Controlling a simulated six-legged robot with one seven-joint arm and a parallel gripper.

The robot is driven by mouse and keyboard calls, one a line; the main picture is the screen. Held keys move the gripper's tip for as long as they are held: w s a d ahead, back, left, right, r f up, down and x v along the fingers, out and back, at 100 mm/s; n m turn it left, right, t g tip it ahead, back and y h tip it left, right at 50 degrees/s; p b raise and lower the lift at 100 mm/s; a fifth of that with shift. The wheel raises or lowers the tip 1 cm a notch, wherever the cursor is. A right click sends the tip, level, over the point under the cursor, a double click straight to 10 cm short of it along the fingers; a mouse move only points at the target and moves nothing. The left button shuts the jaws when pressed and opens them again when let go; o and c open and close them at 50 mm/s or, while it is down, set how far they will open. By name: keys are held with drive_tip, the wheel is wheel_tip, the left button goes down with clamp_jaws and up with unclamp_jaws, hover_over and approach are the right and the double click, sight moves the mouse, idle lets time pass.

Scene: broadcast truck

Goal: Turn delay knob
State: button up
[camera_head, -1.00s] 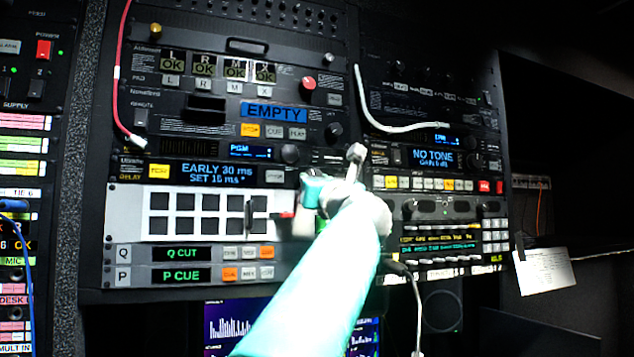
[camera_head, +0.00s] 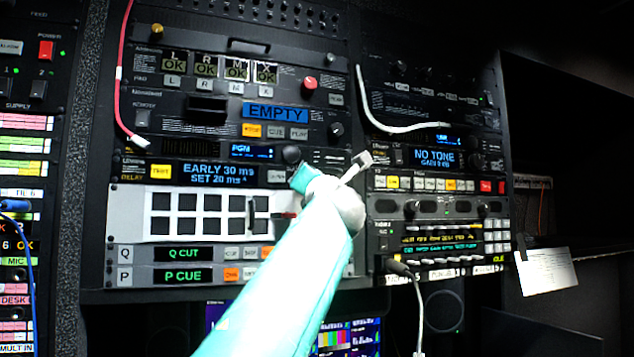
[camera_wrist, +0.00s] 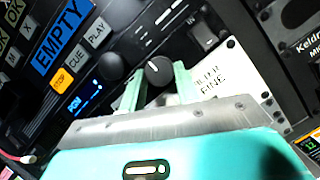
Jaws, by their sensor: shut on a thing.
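The delay unit's display (camera_head: 215,174) reads "EARLY 30 ms" and "SET 20 ms" in the head view. My gripper (camera_head: 304,176) is at the right end of this unit, and its teal fingers hide the knob there. In the wrist view, a round black knob (camera_wrist: 158,71) with a pale pointer line sits between the two teal fingertips of my gripper (camera_wrist: 158,79). The gripper is shut on this knob.
Another black knob (camera_head: 291,155) is just above, right of the "PGM" display (camera_head: 250,152). A button grid (camera_head: 200,215) lies below left. A white cable (camera_head: 385,120) hangs on the right rack, and a plugged cable (camera_head: 412,280) hangs lower right.

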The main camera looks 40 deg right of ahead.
drive_tip(key=m+g, duration=0.1)
drive_tip(key=m, duration=0.3)
drive_tip(key=m+g, duration=0.2)
drive_tip(key=m, duration=0.3)
drive_tip(key=r+m+g+h, duration=0.1)
drive_tip(key=m+g, duration=0.1)
drive_tip(key=m, duration=0.2)
drive_tip(key=shift+a+m, duration=0.2)
drive_tip(key=shift+m, duration=0.1)
drive_tip(key=shift+w, duration=0.1)
drive_tip(key=o, duration=1)
drive_tip(key=shift+c, duration=0.2)
drive_tip(key=shift+a, duration=0.1)
drive_tip(key=v, duration=1.3)
drive_tip(key=shift+s+a, duration=0.25)
